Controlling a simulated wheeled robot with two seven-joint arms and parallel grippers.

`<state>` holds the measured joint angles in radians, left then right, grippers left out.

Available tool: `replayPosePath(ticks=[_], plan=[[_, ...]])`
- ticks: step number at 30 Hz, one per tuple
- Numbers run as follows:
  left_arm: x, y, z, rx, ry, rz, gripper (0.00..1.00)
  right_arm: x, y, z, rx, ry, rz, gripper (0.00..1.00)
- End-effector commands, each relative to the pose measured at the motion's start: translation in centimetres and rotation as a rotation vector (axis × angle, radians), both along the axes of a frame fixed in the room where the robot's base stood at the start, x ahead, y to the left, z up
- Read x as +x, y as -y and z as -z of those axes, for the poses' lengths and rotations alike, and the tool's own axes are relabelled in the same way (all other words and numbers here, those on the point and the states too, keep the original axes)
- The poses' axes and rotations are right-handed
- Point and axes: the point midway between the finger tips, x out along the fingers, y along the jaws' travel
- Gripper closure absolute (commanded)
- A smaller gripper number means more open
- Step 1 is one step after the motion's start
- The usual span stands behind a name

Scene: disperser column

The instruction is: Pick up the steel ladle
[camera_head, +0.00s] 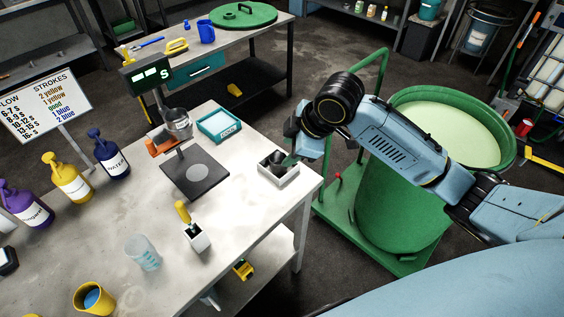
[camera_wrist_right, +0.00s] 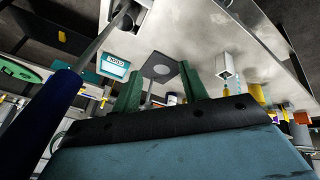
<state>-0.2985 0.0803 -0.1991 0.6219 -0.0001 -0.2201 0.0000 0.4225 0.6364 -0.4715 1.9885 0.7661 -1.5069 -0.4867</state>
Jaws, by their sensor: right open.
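The steel ladle shows in the right wrist view as a dark blue handle (camera_wrist_right: 47,108) and a thin steel shaft. The shaft runs up to a pale square holder (camera_wrist_right: 128,14). In the head view the holder (camera_head: 290,180) stands at the table's right corner, with something dark inside. The handle is hidden there behind my right arm. My right gripper (camera_head: 289,160) is at the holder; in the wrist view its two green fingers (camera_wrist_right: 160,74) are apart with nothing between them. The handle passes left of the fingers, outside them. My left gripper is out of view.
A teal-rimmed tray (camera_head: 219,125), a scale with a dark plate (camera_head: 195,174) and a small white holder with a yellow handle (camera_head: 196,240) share the table. A large green tub (camera_head: 395,210) of pale liquid stands to the right, under my arm. Pump bottles line the left.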

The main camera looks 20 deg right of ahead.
Motion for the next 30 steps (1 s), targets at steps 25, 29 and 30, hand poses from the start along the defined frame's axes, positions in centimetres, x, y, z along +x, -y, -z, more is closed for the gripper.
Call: replayPosePath(ticks=[25, 29, 30], plan=[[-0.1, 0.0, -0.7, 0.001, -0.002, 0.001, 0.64, -3.0, 8.2, -18.7, -0.405, 0.012, -0.525, 0.57], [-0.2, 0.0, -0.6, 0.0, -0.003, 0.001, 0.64, -2.1, 8.0, -16.3, -0.403, 0.015, -0.524, 0.57], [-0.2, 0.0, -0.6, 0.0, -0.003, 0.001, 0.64, -1.9, 8.0, -15.6, -0.404, 0.014, -0.522, 0.57]])
